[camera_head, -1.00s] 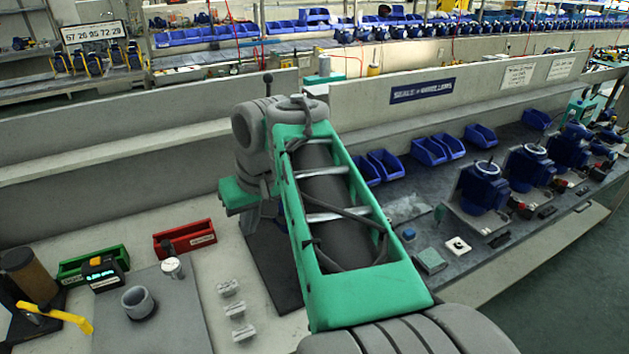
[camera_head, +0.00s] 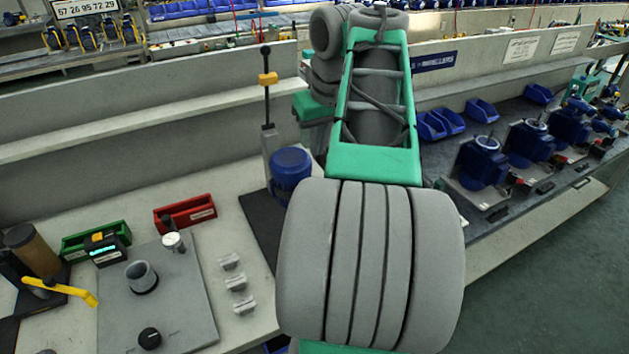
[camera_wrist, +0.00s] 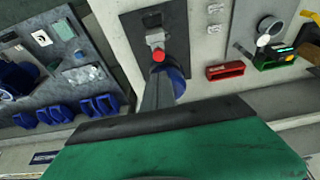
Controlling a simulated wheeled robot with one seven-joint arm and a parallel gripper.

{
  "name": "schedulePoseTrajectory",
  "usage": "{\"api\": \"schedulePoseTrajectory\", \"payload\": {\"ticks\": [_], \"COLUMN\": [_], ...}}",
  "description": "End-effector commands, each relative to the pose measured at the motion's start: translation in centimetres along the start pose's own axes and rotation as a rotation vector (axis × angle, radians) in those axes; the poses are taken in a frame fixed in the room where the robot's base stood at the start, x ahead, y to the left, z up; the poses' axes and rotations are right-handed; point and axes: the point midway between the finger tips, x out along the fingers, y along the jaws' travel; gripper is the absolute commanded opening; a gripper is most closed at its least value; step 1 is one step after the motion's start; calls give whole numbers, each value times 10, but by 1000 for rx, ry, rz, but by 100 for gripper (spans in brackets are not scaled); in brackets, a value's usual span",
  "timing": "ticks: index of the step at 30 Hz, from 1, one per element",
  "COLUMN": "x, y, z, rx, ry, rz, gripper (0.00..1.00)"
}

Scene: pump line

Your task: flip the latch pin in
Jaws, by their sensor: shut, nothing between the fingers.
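In the wrist view my gripper (camera_wrist: 158,72) is shut and empty. Its narrow grey end points at a small red knob (camera_wrist: 158,55) beside a grey block (camera_wrist: 155,38) on a dark mat. I cannot tell whether the tip touches the knob. The latch pin cannot be told apart for sure. A blue pump body (camera_wrist: 177,82) is partly hidden behind my gripper. In the head view the blue pump body (camera_head: 291,168) stands on the mat beside an upright post (camera_head: 267,105) with a yellow block and black top knob. My arm hides the fingers there.
A red bin (camera_head: 187,213) and a green bin (camera_head: 95,241) stand to the left on the bench. A grey plate (camera_head: 180,310) bears a ring and knobs, with small grey blocks (camera_head: 238,282) beside it. Blue pumps (camera_head: 480,160) line the right bench.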

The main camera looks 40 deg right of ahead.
Motion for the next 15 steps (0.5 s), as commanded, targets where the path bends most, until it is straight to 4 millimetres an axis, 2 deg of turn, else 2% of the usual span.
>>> {"api": "schedulePoseTrajectory", "payload": {"ticks": [1,6,9,15], "x": [18,52,66,80], "y": [-1,-1,-1,0], "z": [2,2,7,11], "rx": [-2,-2,-1,0], "ry": [-1,-2,-1,1], "rz": [-1,-1,0,1], "gripper": [0,0,0,0]}}
